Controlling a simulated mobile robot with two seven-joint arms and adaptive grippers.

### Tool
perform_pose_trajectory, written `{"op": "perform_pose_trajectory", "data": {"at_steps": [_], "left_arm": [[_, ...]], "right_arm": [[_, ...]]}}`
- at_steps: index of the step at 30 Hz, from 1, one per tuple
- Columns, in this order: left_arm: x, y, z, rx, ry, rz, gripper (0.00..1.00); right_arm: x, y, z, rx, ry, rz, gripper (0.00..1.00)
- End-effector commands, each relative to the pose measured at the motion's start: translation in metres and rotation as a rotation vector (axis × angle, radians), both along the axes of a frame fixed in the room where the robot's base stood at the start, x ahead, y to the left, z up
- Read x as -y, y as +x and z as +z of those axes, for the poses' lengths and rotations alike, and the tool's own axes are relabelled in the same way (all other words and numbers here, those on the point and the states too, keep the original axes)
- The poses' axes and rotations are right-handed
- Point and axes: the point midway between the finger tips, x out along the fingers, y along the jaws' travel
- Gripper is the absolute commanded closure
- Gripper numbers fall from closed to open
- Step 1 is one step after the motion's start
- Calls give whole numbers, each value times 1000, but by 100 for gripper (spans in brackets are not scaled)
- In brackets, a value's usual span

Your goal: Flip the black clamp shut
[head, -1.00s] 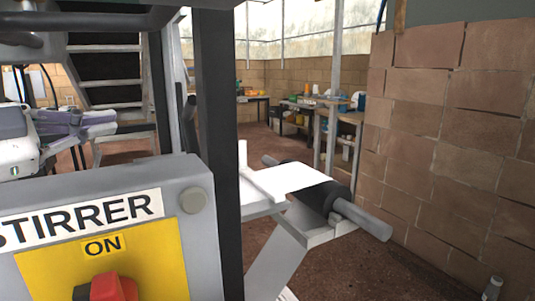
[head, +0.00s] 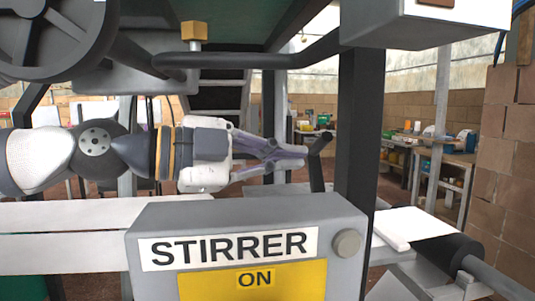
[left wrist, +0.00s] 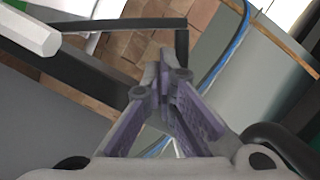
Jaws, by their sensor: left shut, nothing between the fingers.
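A small black bent lever (head: 317,165) with a rounded knob at its top stands right of centre in the head view, behind the stirrer box. It looks like the black clamp, though I cannot be sure. My left gripper (head: 303,156) reaches in level from the left. Its purple-grey fingers are shut and empty, with their tips close beside the lever; I cannot tell if they touch. In the left wrist view the closed fingertips (left wrist: 165,62) lie just below the end of a black bent bar (left wrist: 183,42). My right gripper is not in view.
The grey stirrer box (head: 345,217) stands in front, below my left gripper. A thick dark post (head: 361,130) rises just right of the lever. A dark bar (head: 250,61) and a black wheel (head: 45,35) are above. A roller (head: 450,250) with white paper (head: 410,227) is at right.

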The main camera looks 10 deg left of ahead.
Motion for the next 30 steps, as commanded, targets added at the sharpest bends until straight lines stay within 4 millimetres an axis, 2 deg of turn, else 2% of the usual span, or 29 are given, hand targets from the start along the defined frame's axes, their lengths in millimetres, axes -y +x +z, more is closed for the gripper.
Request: {"op": "perform_pose_trajectory", "data": {"at_steps": [3,9,30], "left_arm": [[20,10,-2,0,2,-1,100],[37,22,-5,0,0,1,100],[38,29,-9,-55,-19,2,100]], "right_arm": [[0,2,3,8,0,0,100],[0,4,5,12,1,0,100],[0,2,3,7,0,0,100]]}}
